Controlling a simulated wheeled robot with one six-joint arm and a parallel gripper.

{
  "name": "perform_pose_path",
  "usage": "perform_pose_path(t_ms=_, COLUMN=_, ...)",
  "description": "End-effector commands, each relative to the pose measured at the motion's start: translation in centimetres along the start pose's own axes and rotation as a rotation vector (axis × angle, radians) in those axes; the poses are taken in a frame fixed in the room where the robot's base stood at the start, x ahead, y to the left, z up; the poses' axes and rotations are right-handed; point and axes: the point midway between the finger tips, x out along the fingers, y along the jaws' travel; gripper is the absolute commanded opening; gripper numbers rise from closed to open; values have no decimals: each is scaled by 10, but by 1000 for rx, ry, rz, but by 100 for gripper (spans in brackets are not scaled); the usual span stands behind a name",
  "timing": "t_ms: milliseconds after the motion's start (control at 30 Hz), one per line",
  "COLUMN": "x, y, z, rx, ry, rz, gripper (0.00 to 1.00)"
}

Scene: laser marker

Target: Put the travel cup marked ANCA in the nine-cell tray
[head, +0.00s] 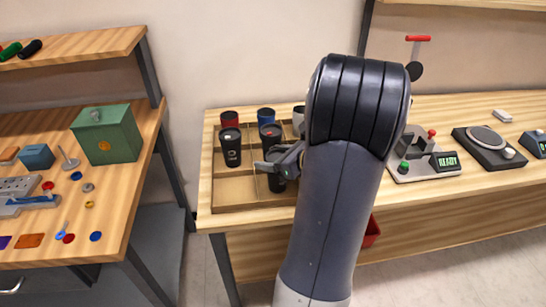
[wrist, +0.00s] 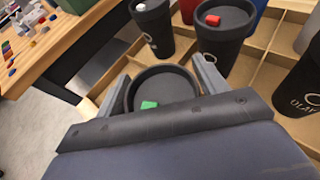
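A black travel cup with a green tab on its lid (wrist: 160,88) is between the two fingers of my gripper (wrist: 163,72). Both fingers appear to press against its sides. In the head view the cup (head: 278,184) is at the front of the wooden nine-cell tray (head: 232,206), partly hidden by my gripper (head: 277,164). I cannot tell whether its base touches the tray floor. The name on this cup is not visible, so I cannot tell whether it reads ANCA. The tray also shows in the wrist view (wrist: 262,38).
Close by in the tray stand a black cup with a pale tab (wrist: 152,28), a black cup with a red tab (wrist: 222,42) and a black cup lettered like "OLA" (wrist: 300,88). Red (head: 229,119), blue (head: 265,116) and white cups stand behind. Devices occupy the right bench.

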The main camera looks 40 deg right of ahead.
Motion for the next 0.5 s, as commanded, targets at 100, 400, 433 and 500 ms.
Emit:
perform_pose_path(t_ms=100, x=0, y=0, z=0, rx=0, ry=0, rz=0, gripper=78)
perform_pose_path(t_ms=400, x=0, y=0, z=1, rx=0, ry=0, rz=0, gripper=84)
perform_pose_path(t_ms=433, x=-1, y=0, z=1, rx=0, ry=0, rz=0, gripper=84)
perform_pose_path(t_ms=500, x=-2, y=0, z=4, rx=0, ry=0, rz=0, gripper=84)
